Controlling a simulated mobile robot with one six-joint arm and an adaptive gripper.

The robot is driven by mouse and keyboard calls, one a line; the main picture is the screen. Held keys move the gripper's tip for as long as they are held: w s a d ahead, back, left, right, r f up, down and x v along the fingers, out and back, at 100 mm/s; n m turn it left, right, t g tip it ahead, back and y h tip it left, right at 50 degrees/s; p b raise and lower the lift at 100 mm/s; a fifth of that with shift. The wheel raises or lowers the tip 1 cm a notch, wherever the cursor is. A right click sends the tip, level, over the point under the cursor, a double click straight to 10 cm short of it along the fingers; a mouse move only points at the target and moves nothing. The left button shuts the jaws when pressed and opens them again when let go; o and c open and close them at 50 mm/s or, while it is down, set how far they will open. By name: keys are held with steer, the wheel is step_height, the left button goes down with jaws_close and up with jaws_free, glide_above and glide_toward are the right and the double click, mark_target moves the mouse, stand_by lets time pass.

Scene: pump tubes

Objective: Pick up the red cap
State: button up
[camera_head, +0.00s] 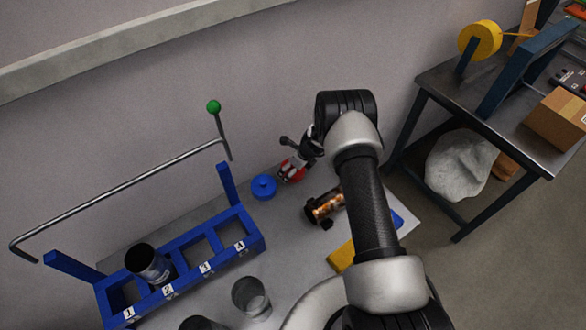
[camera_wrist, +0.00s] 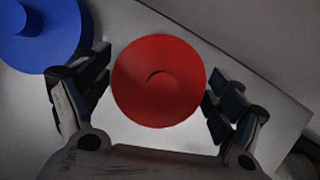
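The red cap (camera_wrist: 158,80) is round, with a small raised disc at its centre. In the wrist view it lies between the two fingers of my gripper (camera_wrist: 156,88). The fingers are spread wide, one on each side, with their pads very close to the cap's rim. I cannot tell whether they touch it. In the head view the red cap (camera_head: 292,169) is partly hidden by my gripper (camera_head: 296,160), which is low over the back of the grey table. Whether the cap rests on the table or is raised is unclear.
A blue cap (camera_head: 263,187) lies just left of my gripper. A blue numbered rack (camera_head: 190,262) holds a dark tube (camera_head: 148,264) at the left. A clear tube with orange-brown contents (camera_head: 326,206) and a yellow block (camera_head: 342,256) are nearby. A metal bench (camera_head: 455,82) stands at right.

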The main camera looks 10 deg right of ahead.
steer(key=c, duration=0.5)
steer(key=shift+o, duration=0.2)
steer(key=shift+r, duration=0.15)
